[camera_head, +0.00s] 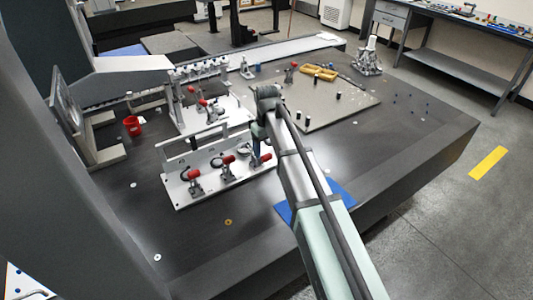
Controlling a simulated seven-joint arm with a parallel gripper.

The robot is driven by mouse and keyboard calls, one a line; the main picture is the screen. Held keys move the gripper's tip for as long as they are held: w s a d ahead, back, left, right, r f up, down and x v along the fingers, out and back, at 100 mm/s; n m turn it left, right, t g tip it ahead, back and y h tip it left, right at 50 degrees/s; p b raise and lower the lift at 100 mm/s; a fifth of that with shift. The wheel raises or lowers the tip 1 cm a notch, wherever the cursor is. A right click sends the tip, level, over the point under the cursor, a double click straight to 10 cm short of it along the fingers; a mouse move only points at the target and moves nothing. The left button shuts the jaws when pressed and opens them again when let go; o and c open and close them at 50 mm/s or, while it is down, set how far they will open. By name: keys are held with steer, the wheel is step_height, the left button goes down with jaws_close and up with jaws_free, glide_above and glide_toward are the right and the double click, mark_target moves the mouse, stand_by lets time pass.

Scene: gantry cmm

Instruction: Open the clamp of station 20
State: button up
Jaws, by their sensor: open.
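A white fixture plate (184,201) near the left middle of the dark table carries several toggle clamps with red handles. One red-handled clamp (194,174) is at its left, another (228,160) in its middle, and a third (262,160) at its right end, partly behind my arm. I cannot read any station number, so I cannot tell which clamp is station 20. My gripper (257,150) points down near the right end of the fixture, close to the third clamp. It is open; its fingers are small and partly hidden by my wrist, and contact cannot be judged.
A second fixture (196,120) with red-handled clamps stands behind. A red cup (132,125) is at left. A grey plate (345,105) holding yellow parts (319,72) lies right of my wrist. A blue mat (340,190) lies under my arm. The table's front is mostly clear.

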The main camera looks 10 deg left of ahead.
mark_target(266, 155)
steer(key=shift+f, duration=1.5)
jaws_close()
